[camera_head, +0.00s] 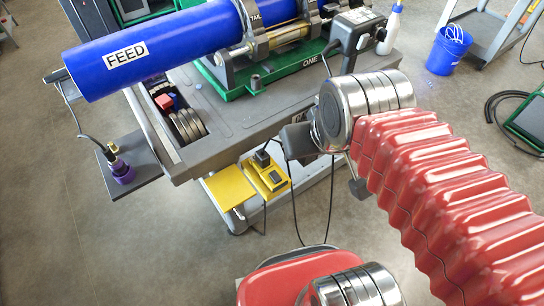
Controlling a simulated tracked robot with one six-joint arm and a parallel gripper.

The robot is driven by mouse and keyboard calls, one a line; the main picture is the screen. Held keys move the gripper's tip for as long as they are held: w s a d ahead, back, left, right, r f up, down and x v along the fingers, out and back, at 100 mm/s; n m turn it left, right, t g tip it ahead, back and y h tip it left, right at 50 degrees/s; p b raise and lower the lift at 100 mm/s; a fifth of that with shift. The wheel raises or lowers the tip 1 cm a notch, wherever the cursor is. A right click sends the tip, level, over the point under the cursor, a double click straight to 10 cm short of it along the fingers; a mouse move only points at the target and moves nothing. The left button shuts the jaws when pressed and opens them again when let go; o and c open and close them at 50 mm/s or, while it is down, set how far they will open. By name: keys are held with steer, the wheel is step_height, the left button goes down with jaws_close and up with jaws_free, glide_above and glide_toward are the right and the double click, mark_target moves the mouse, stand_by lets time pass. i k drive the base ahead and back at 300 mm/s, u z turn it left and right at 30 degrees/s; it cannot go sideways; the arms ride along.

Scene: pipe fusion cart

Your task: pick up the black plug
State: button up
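A small black plug (262,158) appears at the back of a yellow box (266,184) low on the cart, with a dark cable by it. Whether it is seated in the box or only rests on it is too small to tell. A dark grey part at the end of my arm, probably my gripper (296,140), is above and right of the plug, beside my silver wrist joint. It looks apart from the plug, though depth is unclear. Its fingers cannot be made out, and the wrist hides part of the cart behind it.
The cart (228,133) carries a blue pipe marked FEED (155,45) in a green-based clamp machine. A yellow platform (230,188) lies left of the box. Dark cables (294,205) hang to the floor. A side shelf (136,172) holds a purple-based item. A blue bucket (449,50) stands right.

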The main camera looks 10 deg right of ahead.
mark_target(263, 159)
steer(key=z, duration=0.55)
steer(key=k, duration=1.15)
steer(key=u, duration=1.1)
steer(key=i, duration=1)
steer(key=u, duration=0.1)
